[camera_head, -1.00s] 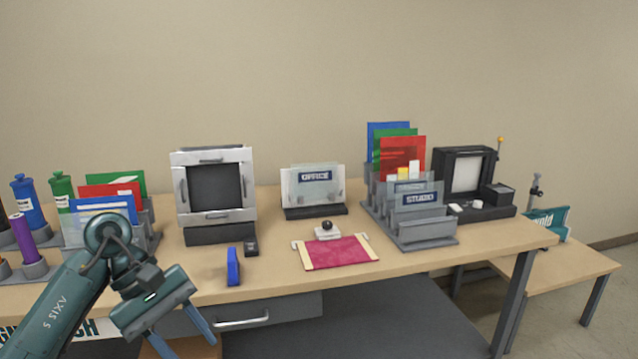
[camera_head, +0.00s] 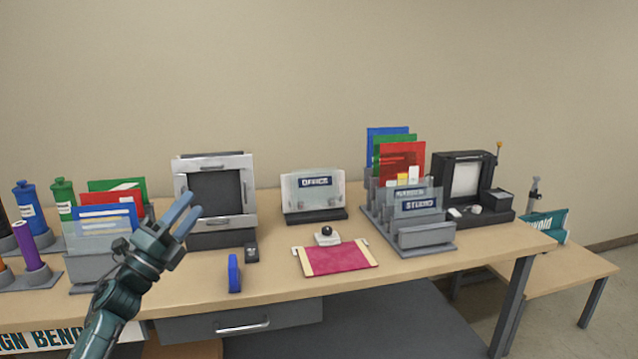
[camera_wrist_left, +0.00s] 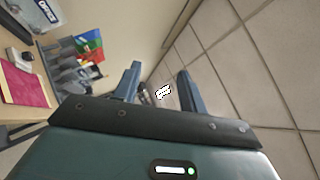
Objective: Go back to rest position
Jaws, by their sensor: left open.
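My left gripper (camera_head: 184,214) is raised above the left part of the bench, in front of the grey framed machine (camera_head: 215,195) in the head view. Its two blue fingers are apart, point up and to the right, and hold nothing. In the left wrist view the fingers (camera_wrist_left: 157,85) are also spread with nothing between them. My right gripper is in neither view.
The wooden bench (camera_head: 290,286) carries a file rack (camera_head: 90,268), a blue block (camera_head: 234,273), an OFFICE holder (camera_head: 314,196), a red mat (camera_head: 338,258), and a STUDIO rack (camera_head: 426,238). A lower side table (camera_head: 578,264) stands at right. Air above the bench is clear.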

